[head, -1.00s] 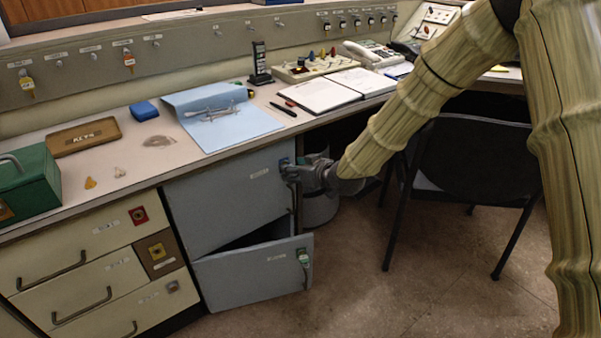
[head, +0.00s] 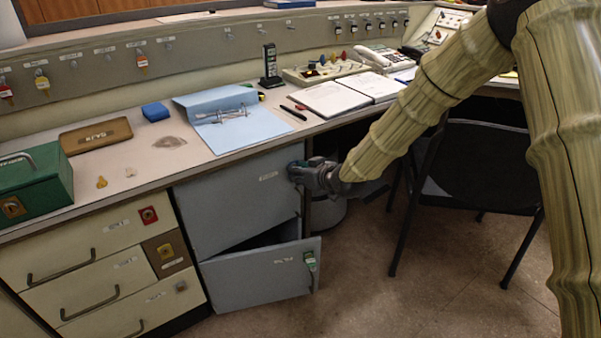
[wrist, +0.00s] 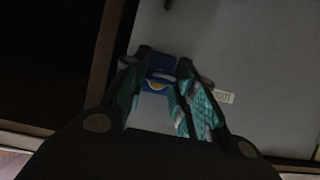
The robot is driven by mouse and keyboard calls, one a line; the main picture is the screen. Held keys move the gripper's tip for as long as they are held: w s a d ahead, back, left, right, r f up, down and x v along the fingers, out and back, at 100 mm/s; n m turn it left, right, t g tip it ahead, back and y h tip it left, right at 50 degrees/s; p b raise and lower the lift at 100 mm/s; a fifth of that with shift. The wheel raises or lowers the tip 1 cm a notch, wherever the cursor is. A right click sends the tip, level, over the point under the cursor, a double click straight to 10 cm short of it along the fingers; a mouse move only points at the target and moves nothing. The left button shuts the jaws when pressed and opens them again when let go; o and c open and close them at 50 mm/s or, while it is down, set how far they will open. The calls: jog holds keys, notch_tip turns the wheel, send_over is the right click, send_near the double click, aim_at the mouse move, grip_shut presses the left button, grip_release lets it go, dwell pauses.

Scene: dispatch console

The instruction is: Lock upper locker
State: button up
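The upper locker is a grey-blue door (head: 240,195) under the counter, and it looks shut. Its blue lock plate (wrist: 158,62) shows between my fingertips in the wrist view, with a small yellowish spot and a grey bar across it. I cannot tell if the bar is part of a key. My gripper (head: 299,171) is at the door's upper right corner. In the wrist view its teal-padded fingers (wrist: 160,80) stand apart on either side of the plate. Whether they touch anything is unclear. The gripper hides the lock in the head view.
The lower locker door (head: 258,278) stands ajar beneath, with a green-tagged item (head: 310,262) at its lock. A black chair (head: 485,170) stands to the right. A bin (head: 328,212) is behind my gripper. Floor in front is clear.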

dwell(0.4)
jog(key=shift+a+n+t+h, duration=0.1)
jog(key=shift+n+t+h, duration=0.2)
jog(key=shift+n+h, duration=0.15)
jog(key=shift+n+t+b, duration=0.3)
jog(key=shift+n+b, duration=0.15)
jog(key=shift+n, duration=0.1)
jog(key=shift+w+r, duration=0.1)
jog(key=shift+h, duration=0.25)
jog(key=shift+a+n+t+h+b, duration=0.1)
jog(key=shift+n+t+h+b, duration=0.2)
jog(key=shift+n+b, duration=0.2)
jog(key=shift+w+r+n+t+b, duration=0.1)
jog(key=shift+n+t+b, duration=0.2)
jog(key=shift+n, duration=0.2)
jog(key=shift+c, duration=0.2)
